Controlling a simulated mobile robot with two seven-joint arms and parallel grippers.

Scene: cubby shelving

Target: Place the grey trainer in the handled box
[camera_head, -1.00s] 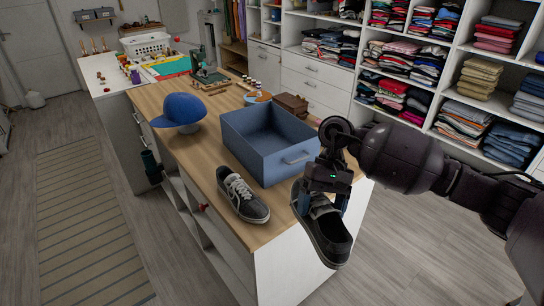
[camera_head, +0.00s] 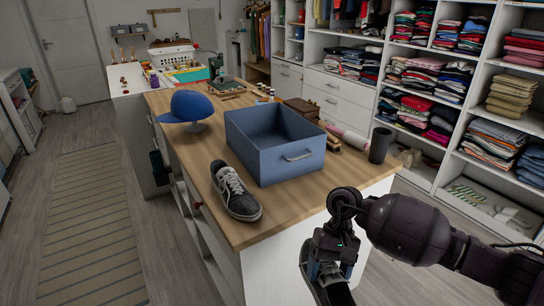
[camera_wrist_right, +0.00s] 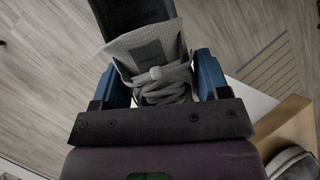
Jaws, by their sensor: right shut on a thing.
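The grey trainer (camera_head: 335,294), dark with a grey tongue and laces, hangs in my right gripper (camera_head: 329,270), off the near end of the counter and low in the head view. In the right wrist view, the gripper's blue fingers close on both sides of the trainer's laced top (camera_wrist_right: 165,85). The handled box (camera_head: 290,164) is blue, open-topped and looks empty. It stands on the counter with its handle on the near side, beyond the gripper and apart from it. My left gripper is not in view.
A black-and-white sneaker (camera_head: 236,192) stands on the counter (camera_head: 290,203) left of the box. A blue cap (camera_head: 190,106) is behind it. A dark cup (camera_head: 380,145) and a pink roll (camera_head: 349,139) are right of the box. Clothes shelves (camera_head: 450,150) line the right side.

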